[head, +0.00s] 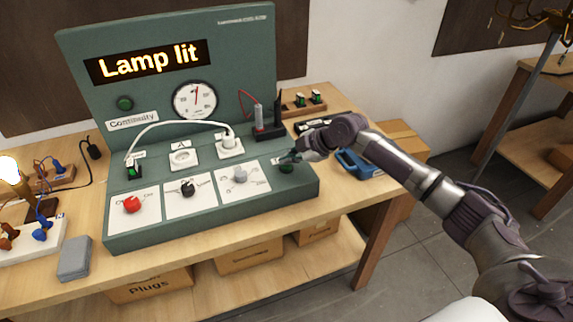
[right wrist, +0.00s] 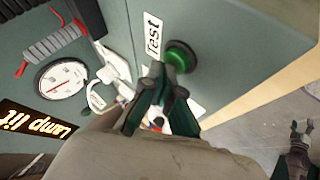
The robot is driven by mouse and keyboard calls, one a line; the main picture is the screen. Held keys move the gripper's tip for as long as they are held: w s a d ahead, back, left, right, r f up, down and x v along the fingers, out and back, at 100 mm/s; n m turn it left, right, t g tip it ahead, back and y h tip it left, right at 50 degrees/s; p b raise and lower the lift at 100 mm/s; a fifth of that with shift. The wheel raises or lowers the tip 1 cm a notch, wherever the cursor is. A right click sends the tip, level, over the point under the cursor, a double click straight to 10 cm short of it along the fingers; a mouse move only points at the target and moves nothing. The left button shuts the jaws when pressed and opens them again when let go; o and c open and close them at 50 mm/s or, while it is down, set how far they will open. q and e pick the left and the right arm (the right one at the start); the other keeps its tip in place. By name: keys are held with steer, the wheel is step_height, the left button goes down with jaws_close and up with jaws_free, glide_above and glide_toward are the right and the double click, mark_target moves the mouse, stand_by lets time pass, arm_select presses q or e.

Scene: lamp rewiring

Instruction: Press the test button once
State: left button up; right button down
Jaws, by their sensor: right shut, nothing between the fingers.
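The green round test button (right wrist: 181,56) sits on the panel's sloped front beside a white "Test" label (right wrist: 153,36) in the right wrist view. In the head view the button (head: 287,169) is at the right end of the green test panel (head: 235,60), just below my right gripper (head: 290,157). My right gripper (right wrist: 165,85) is shut and empty, its fingertips close to the button; I cannot tell whether they touch it. The panel display (head: 148,62) reads "Lamp lit". The bulb (head: 8,169) at the far left glows.
A red knob (head: 132,204), a black knob (head: 188,188) and a grey knob (head: 240,175) line the panel front. A white cord (head: 165,127) arches to a plug. A grey block (head: 75,258) lies at front left.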

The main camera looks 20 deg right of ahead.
mark_target(289, 166)
steer(key=shift+f, duration=0.2)
steer(key=shift+r, duration=0.1)
steer(key=shift+r+p, duration=0.6)
steer(key=shift+r, duration=0.2)
steer(key=shift+r+p, duration=1.9)
steer(key=shift+r, duration=0.65)
steer(key=shift+f, duration=0.1)
